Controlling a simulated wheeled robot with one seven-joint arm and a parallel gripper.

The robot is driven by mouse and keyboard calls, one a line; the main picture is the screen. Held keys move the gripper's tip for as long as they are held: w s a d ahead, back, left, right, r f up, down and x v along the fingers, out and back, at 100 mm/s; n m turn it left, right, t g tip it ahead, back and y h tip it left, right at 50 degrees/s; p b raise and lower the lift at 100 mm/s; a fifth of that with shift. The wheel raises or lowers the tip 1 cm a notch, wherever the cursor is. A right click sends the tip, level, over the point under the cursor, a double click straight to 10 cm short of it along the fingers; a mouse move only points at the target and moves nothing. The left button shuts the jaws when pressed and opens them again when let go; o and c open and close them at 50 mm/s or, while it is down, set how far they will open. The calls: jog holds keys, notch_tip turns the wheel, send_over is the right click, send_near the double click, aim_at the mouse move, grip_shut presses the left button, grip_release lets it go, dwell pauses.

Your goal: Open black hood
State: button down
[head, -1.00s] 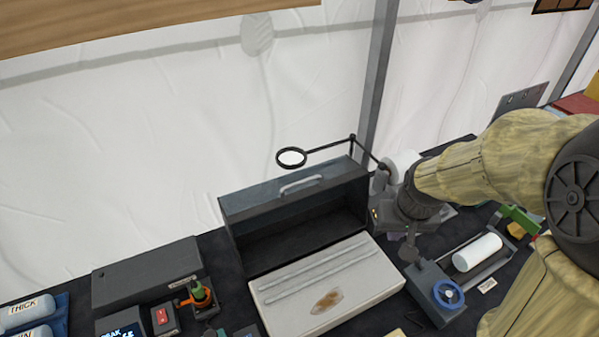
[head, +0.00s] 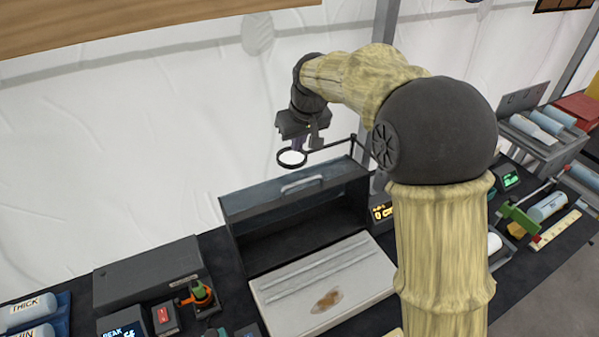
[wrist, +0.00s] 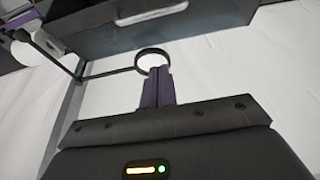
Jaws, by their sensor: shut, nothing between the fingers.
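The black hood (head: 262,203) is a dark box with a light grey handle (head: 302,183) along its upper edge. It stands raised, with its dark interior exposed behind a pale tray (head: 273,291) that bears two rods and a brown specimen. My gripper (head: 297,146) is shut and empty, above and behind the hood, apart from the handle. In the wrist view the purple fingers of my gripper (wrist: 157,72) are together; the hood (wrist: 190,32) and its handle (wrist: 150,13) are at the top.
A ring magnifier (head: 291,158) on a thin black arm is close to my fingers; in the wrist view its ring (wrist: 151,59) overlaps the fingertips. A dark case (head: 146,272) stands left of the hood. A white tent wall (head: 120,150) is behind the table.

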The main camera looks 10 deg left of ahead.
jog(key=p, duration=0.4)
send_over(299, 190)
jog(key=w+a, duration=0.2)
jog(key=w, duration=0.1)
jog(key=f, duration=0.8)
jog(key=shift+w+a+f, duration=0.1)
jog(key=shift+w+f, duration=0.1)
jog(key=shift+f, duration=0.4)
jog(key=shift+s+d+p, duration=0.7)
jog(key=shift+s+d, duration=0.15)
jog(key=shift+s, duration=0.3)
jog(key=shift+s+d+f, duration=0.1)
jog(key=shift+s+d, duration=0.2)
jog(key=shift+s, duration=0.05)
jog(key=shift+s+f, duration=0.1)
